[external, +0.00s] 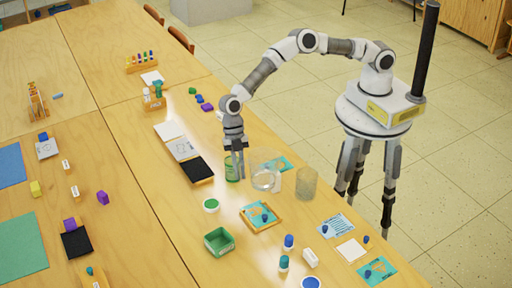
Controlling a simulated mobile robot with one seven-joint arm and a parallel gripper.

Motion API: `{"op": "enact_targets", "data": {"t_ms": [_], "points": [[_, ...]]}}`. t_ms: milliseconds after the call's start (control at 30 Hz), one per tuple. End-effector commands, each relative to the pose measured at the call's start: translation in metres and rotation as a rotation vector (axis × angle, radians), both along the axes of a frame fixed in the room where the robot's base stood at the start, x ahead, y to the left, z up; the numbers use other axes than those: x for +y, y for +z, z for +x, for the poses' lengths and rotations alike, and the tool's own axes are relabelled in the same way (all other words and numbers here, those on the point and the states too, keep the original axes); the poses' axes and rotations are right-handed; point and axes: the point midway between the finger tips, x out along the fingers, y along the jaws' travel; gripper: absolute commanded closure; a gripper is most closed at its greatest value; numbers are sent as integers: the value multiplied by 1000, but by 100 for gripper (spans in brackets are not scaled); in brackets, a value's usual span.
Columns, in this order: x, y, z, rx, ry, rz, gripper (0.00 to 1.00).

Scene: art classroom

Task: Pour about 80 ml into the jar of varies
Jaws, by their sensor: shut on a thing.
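My gripper (239,174) points straight down low over the table, its fingers close together. It is shut on the left side of a clear glass jug (263,164), seemingly at its handle; the fingers hide the exact contact. The jug looks upright and at or near the table top. A green jar (230,174) stands close behind and left of the fingers, partly hidden by them. A tall clear glass jar (307,184) stands to the right of the jug. Liquid levels and any label writing are too small to read.
A framed teal picture (261,216), a small green-topped pot (211,205) and a green box (219,242) lie nearer the camera. A black pad (196,170) lies left of the gripper.

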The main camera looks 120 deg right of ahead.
Motion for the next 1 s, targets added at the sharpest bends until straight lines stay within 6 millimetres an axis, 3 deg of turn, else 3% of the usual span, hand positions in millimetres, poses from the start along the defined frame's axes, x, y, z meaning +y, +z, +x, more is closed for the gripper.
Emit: {"op": "enact_targets", "data": {"t_ms": [500,1000], "points": [[3,6,-12,-174,-6,-57,100],[13,46,-41,-488,-6,-158,100]]}}
